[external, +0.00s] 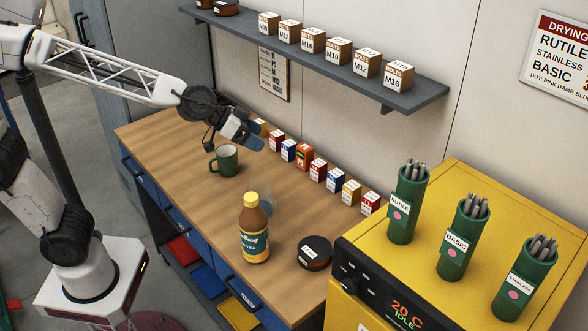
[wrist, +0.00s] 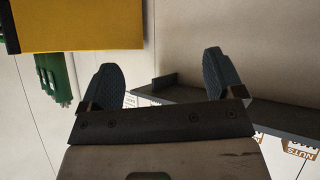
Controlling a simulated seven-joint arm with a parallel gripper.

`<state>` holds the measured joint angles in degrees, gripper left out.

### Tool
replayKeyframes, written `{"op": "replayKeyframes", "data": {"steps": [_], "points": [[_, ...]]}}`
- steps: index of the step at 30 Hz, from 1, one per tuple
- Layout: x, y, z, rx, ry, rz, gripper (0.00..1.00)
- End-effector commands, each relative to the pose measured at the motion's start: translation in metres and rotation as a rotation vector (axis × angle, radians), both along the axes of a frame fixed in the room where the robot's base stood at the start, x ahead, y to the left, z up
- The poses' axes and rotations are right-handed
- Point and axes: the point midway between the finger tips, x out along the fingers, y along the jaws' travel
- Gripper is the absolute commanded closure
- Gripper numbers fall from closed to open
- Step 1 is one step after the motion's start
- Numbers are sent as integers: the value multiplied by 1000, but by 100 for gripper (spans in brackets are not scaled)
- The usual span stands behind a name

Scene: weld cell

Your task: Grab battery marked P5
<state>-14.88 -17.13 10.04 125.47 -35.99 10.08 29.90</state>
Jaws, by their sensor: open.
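Several small upright boxes in white, red, blue, orange and yellow stand in a row along the back of the wooden bench (external: 180,150), such as an orange one (external: 304,156) and a red and white one (external: 371,203). They may be the batteries; their marks are too small to read, so I cannot tell which is P5. My gripper (external: 244,140) is above the bench at the far end of this row, partly hiding a yellowish box (external: 260,128). In the wrist view my gripper (wrist: 165,80) has its fingers wide apart with nothing between them.
A green mug (external: 226,160) stands below my gripper. A tea bottle (external: 255,230) and a dark round tin (external: 315,253) stand nearer. A shelf (external: 420,98) with labelled boxes hangs above the row. A yellow oven (external: 455,185) carries three green rod tubes (external: 407,205).

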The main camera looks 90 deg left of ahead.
Motion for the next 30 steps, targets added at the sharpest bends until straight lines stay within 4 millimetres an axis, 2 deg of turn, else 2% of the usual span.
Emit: {"op": "replayKeyframes", "data": {"steps": [1, 6, 9, 12, 15, 21, 30], "points": [[12, 19, -3, 11, -21, 40, 13], [46, 82, -8, 68, -94, 188, 13], [59, 119, -14, 106, -123, 276, 13], [66, 147, -17, 138, -139, 344, 13], [70, 169, -22, 162, -147, 400, 13], [74, 202, -30, 201, -151, 483, 13], [75, 234, -38, 241, -149, 565, 13]]}}
